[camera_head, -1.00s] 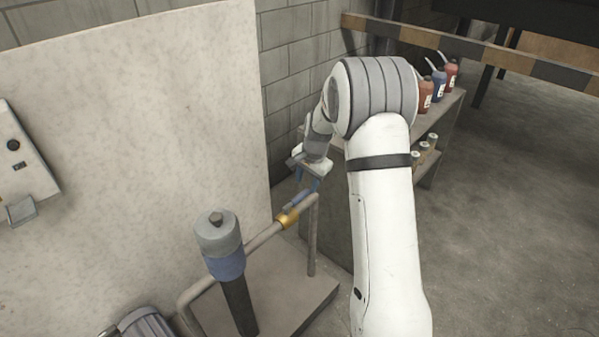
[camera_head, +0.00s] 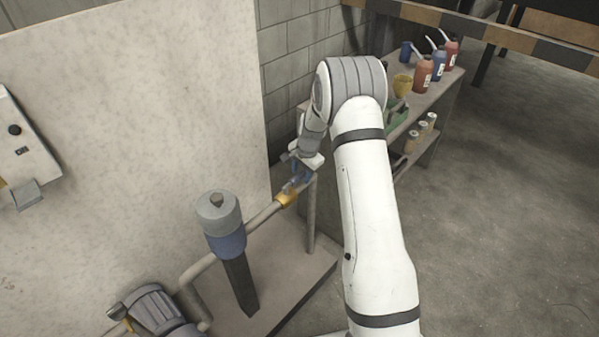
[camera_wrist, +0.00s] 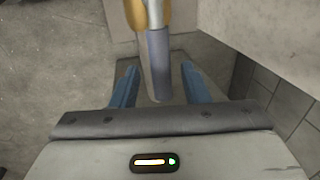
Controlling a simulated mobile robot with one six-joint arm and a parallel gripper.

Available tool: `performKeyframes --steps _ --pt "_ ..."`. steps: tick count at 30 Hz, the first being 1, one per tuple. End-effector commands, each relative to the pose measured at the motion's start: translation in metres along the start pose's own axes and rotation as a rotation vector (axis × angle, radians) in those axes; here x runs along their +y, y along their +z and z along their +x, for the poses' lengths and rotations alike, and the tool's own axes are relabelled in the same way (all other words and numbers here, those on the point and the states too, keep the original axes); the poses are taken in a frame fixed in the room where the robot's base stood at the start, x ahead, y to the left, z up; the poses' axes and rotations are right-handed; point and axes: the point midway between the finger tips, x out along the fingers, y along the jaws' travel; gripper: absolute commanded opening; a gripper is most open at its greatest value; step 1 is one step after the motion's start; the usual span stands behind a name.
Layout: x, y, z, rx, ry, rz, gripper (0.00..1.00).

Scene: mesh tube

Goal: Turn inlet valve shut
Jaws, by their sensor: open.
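The inlet valve has a brass-yellow body (camera_head: 287,199) on the pipe beside the marble-like panel; the body also shows at the top of the wrist view (camera_wrist: 150,14). Its blue-grey lever (camera_wrist: 159,52) runs down from the body, roughly in line with the pipe, and its end reaches between my fingers. My gripper (camera_head: 297,181) is at the valve's lever end. In the wrist view my gripper (camera_wrist: 158,70) is open, with one blue finger on each side of the lever and gaps visible on both sides. In the head view the lever is mostly hidden by the fingers.
A grey-and-blue cylinder on a dark post (camera_head: 222,235) stands left of the valve. A motor (camera_head: 158,308) sits at lower left, and a control box (camera_head: 15,150) hangs on the panel (camera_head: 130,110). A shelf (camera_head: 440,105) with bottles stands behind my arm. Open floor lies right.

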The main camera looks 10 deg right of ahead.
Motion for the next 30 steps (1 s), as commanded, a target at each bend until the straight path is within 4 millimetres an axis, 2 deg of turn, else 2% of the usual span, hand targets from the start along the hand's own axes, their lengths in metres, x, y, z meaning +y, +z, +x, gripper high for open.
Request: performKeyframes --steps 3,18,26,27,30 --pt "-0.0002 0.0002 -0.0003 0.000 0.000 -0.001 0.41" --pt "-0.0004 0.0008 -0.0004 0.000 0.000 -0.002 0.01" --pt "-0.0004 0.0010 -0.0004 -0.001 0.001 -0.003 0.00" --pt "-0.0049 0.0075 0.0005 -0.001 0.001 -0.007 0.00" --pt "-0.0010 0.0026 -0.0003 -0.001 0.001 0.003 0.00"
